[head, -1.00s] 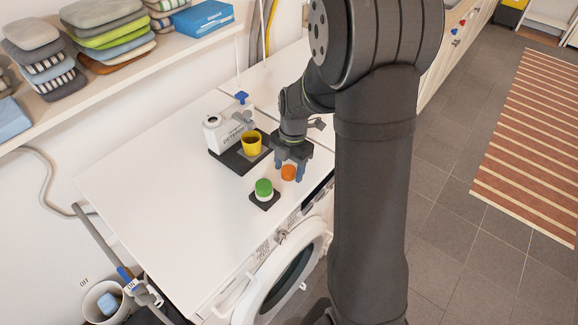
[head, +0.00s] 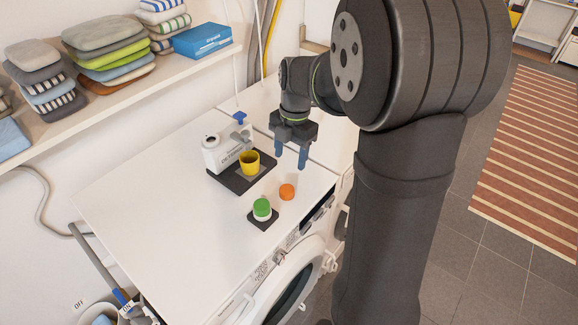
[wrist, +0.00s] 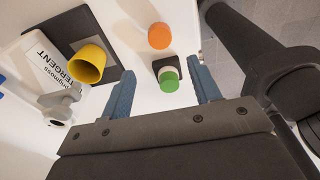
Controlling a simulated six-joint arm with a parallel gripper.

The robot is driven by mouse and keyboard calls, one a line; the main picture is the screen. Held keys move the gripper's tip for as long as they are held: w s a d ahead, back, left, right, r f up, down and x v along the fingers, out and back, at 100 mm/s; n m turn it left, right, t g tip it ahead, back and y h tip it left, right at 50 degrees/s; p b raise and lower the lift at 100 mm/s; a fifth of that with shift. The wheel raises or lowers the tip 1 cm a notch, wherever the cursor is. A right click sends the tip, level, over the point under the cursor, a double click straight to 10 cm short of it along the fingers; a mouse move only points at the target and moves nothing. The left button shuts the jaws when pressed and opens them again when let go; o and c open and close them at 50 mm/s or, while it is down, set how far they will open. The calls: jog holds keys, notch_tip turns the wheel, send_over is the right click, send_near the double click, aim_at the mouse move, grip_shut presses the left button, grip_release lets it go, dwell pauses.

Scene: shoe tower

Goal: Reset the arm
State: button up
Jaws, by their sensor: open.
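My gripper (head: 290,163) is open and empty. It hangs with its blue fingers pointing down above the white top (head: 130,200) of the washing machine, behind the orange cap (head: 287,192). The orange cap lies on the white top, apart from the fingers. In the wrist view, both fingers of my gripper (wrist: 165,92) are spread with nothing held between them. A green-topped white jar (head: 262,209) stands on a small black mat, and it also shows in the wrist view (wrist: 168,79).
A white detergent bottle (head: 218,153) and a yellow cup (head: 249,164) stand on a black tray (head: 225,181) left of my gripper. A shelf (head: 110,95) with folded cloths and a blue box runs along the wall. The front left of the top is clear.

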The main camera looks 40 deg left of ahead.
aim_at(286, 189)
jog(key=shift+r, duration=0.35)
jog(key=f, duration=0.4)
jog(key=s+f, duration=0.1)
jog(key=f, duration=0.7)
jog(key=shift+s, duration=0.2)
jog(key=shift+a+r, duration=0.1)
jog(key=shift+r, duration=1.85)
